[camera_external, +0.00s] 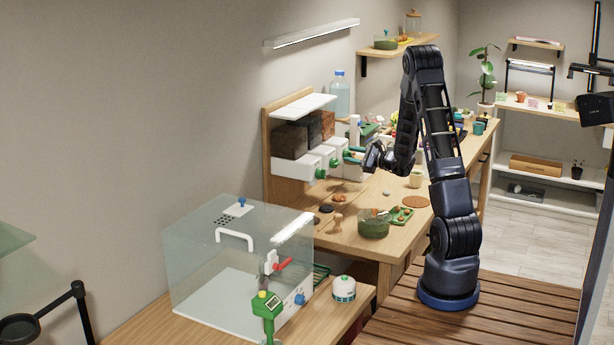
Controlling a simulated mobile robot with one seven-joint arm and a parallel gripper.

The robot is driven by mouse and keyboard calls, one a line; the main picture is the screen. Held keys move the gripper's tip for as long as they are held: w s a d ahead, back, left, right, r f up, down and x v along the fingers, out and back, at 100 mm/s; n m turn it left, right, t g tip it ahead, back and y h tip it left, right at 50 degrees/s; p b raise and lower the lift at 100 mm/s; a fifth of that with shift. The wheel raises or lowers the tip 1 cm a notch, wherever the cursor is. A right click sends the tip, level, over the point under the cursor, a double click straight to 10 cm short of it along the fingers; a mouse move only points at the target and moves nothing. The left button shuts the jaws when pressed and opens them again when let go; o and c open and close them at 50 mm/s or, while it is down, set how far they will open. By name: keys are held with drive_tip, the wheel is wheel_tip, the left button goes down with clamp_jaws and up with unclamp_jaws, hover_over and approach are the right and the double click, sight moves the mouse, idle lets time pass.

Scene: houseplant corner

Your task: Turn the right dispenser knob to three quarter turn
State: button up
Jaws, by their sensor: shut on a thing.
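The dispenser (310,165) is a white unit on a wooden back panel, with dark and brown blocks of material in its bins. Its front has green knobs in a row. The left knob (320,174) and the middle knob (333,163) show clear of the arm. My gripper (352,155) reaches in from the right at the right dispenser knob (346,153) and is shut on it. The fingers partly hide this knob, and its turn angle is too small to read.
Below the dispenser, the wooden bench (350,215) holds a green bowl (373,224), a green tray (400,215) and small items. A clear box (240,255) stands at front left. A water bottle (340,95) stands behind the dispenser.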

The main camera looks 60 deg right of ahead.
drive_tip(key=m, duration=0.6)
drive_tip(key=shift+m, duration=0.3)
drive_tip(key=m, duration=1.2)
drive_tip(key=shift+m, duration=0.4)
drive_tip(key=m, duration=0.5)
drive_tip(key=shift+f+m, duration=0.1)
drive_tip(key=shift+m, duration=0.2)
drive_tip(key=o, duration=1)
drive_tip(key=s, duration=1)
drive_tip(key=shift+s, duration=0.4)
